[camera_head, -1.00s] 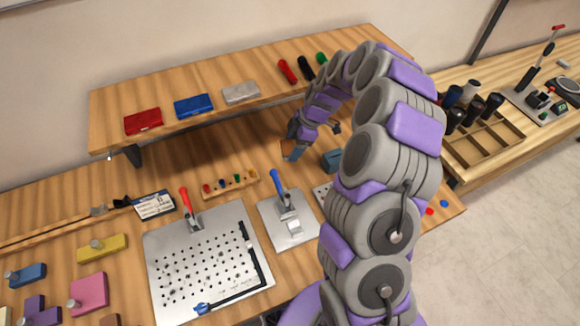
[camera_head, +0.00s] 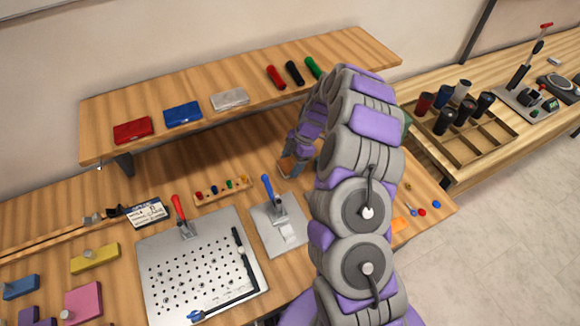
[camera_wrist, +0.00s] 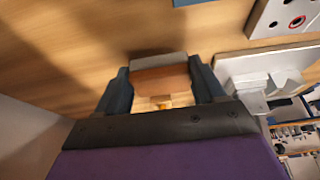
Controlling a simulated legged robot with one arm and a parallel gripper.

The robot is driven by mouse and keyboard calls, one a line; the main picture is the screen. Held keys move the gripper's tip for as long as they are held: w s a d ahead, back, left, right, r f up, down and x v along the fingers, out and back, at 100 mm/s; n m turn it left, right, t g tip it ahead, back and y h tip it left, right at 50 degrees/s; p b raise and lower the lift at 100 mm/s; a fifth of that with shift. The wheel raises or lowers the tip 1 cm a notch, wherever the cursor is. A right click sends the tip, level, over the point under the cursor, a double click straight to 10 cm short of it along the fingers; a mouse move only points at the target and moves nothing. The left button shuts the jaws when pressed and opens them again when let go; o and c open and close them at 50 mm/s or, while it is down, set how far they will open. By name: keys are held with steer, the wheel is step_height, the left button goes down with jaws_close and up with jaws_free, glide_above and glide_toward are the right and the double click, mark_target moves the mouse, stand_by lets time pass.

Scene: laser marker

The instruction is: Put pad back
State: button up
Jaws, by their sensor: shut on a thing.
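My gripper (camera_wrist: 160,85) is shut on a block with a brown-orange side and a grey top layer, likely the pad (camera_wrist: 162,78); the two dark fingers grip it from either side. In the head view my gripper (camera_head: 293,164) is under the shelf, low over the bench, behind the blue-handled clamp. The brownish block (camera_head: 286,166) shows at its tip. I cannot tell whether the block touches the bench.
The shelf (camera_head: 355,52) overhangs my gripper. The blue-handled clamp plate (camera_head: 280,235) and the perforated plate (camera_head: 165,255) stand in front. A small rack (camera_head: 222,191) is to the left. A compartment tray (camera_head: 470,150) is far right. My arm hides part of the bench.

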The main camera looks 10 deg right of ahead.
step_height(320, 180, down, 2)
steer(key=shift+d+f, duration=0.1)
steer(key=shift+d, duration=0.05)
steer(key=shift+a, duration=0.5)
steer(key=o, duration=0.6)
steer(key=shift+a, duration=0.1)
steer(key=o, duration=0.3)
steer(key=shift+d, duration=0.35)
steer(key=shift+o, duration=0.2)
